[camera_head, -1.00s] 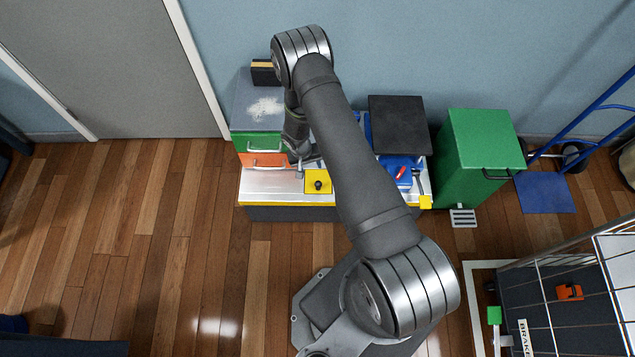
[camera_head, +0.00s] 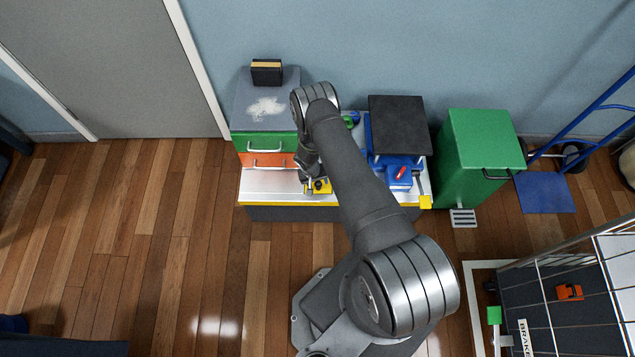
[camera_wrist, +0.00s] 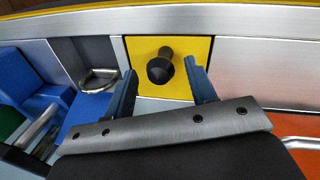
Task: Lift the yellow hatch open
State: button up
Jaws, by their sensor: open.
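The yellow hatch (camera_wrist: 182,87) is a square plate set in the metal bench top, with a dark knob (camera_wrist: 160,68) standing up on it. In the head view the hatch (camera_head: 325,190) lies flat near the bench's front edge, partly hidden by my arm and gripper. My gripper (camera_head: 317,184) is over the hatch. In the wrist view my gripper (camera_wrist: 163,82) is open, with one blue-padded finger on each side of the knob. The knob is between the fingers, and neither finger visibly touches it.
A drawer unit with green and orange fronts (camera_head: 268,160) stands left of the hatch. A blue fixture with a dark panel (camera_head: 400,125) and a red part stands to the right. A green bin (camera_head: 480,150) is beyond it.

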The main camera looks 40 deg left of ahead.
jog(key=shift+f, duration=0.35)
jog(key=shift+c, duration=0.2)
grip_shut()
jog(key=shift+w+r, duration=0.1)
